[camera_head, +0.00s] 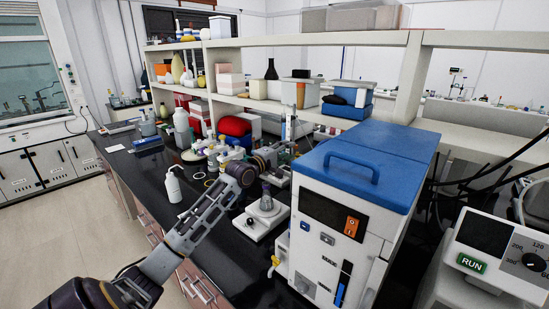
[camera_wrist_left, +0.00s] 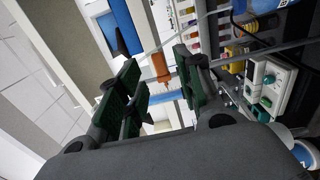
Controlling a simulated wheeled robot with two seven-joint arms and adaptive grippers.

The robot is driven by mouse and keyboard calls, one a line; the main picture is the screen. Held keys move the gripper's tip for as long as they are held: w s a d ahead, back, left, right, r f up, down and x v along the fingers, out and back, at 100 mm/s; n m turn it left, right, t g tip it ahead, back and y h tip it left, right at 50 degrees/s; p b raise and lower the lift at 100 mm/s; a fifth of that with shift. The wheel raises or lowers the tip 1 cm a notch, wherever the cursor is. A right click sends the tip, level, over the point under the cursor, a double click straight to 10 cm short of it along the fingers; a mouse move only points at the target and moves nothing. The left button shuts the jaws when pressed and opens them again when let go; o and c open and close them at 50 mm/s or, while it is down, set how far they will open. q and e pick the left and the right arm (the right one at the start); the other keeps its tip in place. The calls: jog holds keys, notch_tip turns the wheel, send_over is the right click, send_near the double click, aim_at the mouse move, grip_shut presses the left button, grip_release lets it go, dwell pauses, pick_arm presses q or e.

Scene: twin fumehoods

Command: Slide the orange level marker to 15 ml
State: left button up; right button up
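The orange level marker (camera_wrist_left: 160,67) shows in the left wrist view as a small orange block on a thin pale upright part. A blue strip (camera_wrist_left: 166,97) lies close to it. In the head view a small orange piece (camera_head: 300,95) sits at the top of a slim upright behind my left gripper (camera_head: 284,156). In the left wrist view, my left gripper (camera_wrist_left: 158,92) has its dark green finger pads spread apart, with the marker seen in the gap between them. I cannot tell whether either pad touches it. Scale marks are not readable. My right gripper is out of view.
A white instrument with a blue lid (camera_head: 366,165) stands close right of my left gripper. A flask on a white balance (camera_head: 264,213) and a white wash bottle (camera_head: 173,185) stand in front. Shelves (camera_head: 250,102) with bottles and boxes rise behind. The bench's near left part is fairly clear.

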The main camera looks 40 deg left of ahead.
pick_arm(q)
jog(key=s, duration=0.6)
jog(key=shift+s+a, duration=0.15)
jog(key=shift+a, duration=0.1)
dwell(0.9)
